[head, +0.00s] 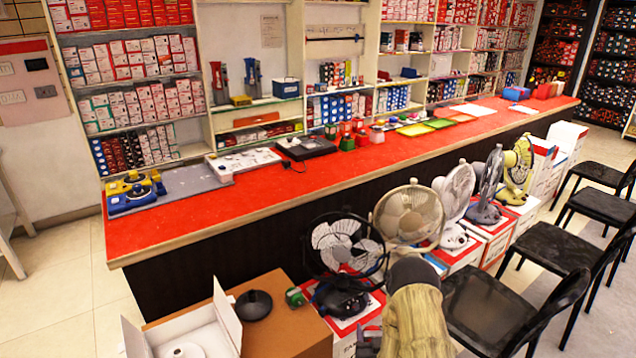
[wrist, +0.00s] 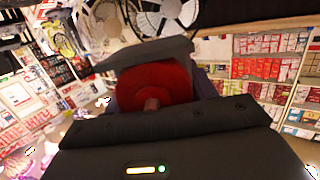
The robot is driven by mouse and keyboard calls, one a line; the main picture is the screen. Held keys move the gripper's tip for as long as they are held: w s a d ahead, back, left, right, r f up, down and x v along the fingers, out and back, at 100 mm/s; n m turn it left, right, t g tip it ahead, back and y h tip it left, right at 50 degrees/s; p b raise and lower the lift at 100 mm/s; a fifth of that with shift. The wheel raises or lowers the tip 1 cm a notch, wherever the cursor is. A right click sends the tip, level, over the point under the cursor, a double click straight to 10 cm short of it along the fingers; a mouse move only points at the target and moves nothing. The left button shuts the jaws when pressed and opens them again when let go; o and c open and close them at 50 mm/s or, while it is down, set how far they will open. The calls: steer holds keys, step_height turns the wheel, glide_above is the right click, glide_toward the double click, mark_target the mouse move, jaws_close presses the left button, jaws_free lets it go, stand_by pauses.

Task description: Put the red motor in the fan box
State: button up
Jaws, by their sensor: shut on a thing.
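The red motor (wrist: 152,84) is a round red body with a short stub, seen close up in the wrist view. My gripper (wrist: 154,88) is shut on it, with the dark fingers on either side. In the head view I cannot make out the motor; my arm covers the bottom centre-right. An open white carton (head: 228,316), which looks like the fan box, stands at the bottom left of the head view with its flaps up. A white rounded part (head: 187,350) shows inside it. The carton's lower part is cut off by the frame.
A brown cardboard box (head: 300,328) with a black disc (head: 254,304) on top adjoins the carton. Several fans, including a black one (head: 346,250), stand on boxes along the red counter (head: 270,198). Black chairs (head: 490,310) stand at right. The tiled floor at left is clear.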

mark_target(373, 329)
step_height(373, 329, up, 8)
steer(key=p, duration=0.6)
steer(key=shift+p, duration=0.3)
steer(key=s, duration=0.1)
steer(key=s+r, duration=0.1)
steer(key=s, duration=0.1)
steer(key=s+r, duration=0.1)
steer(key=shift+s, duration=0.2)
steer(key=shift+a, duration=0.1)
